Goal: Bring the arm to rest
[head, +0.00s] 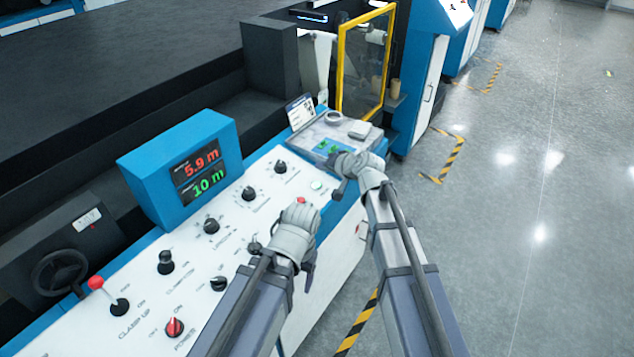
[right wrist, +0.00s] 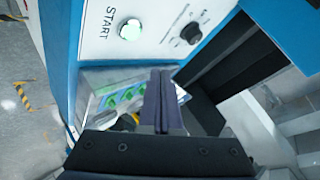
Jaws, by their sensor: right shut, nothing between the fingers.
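My right gripper (head: 340,187) is over the far right end of the white control panel (head: 140,290) in the head view. In the right wrist view its dark fingers (right wrist: 162,101) are shut together with nothing between them. My left gripper (head: 284,262) is over the middle of the panel near a black knob. Its fingers are mostly hidden by its own hand, so its opening does not show.
A blue display box (head: 150,165) reads 5.9 m and 10 m. A red-balled lever (head: 97,283) and a red POWER knob (head: 174,327) stand at the near left. The right floor is clear.

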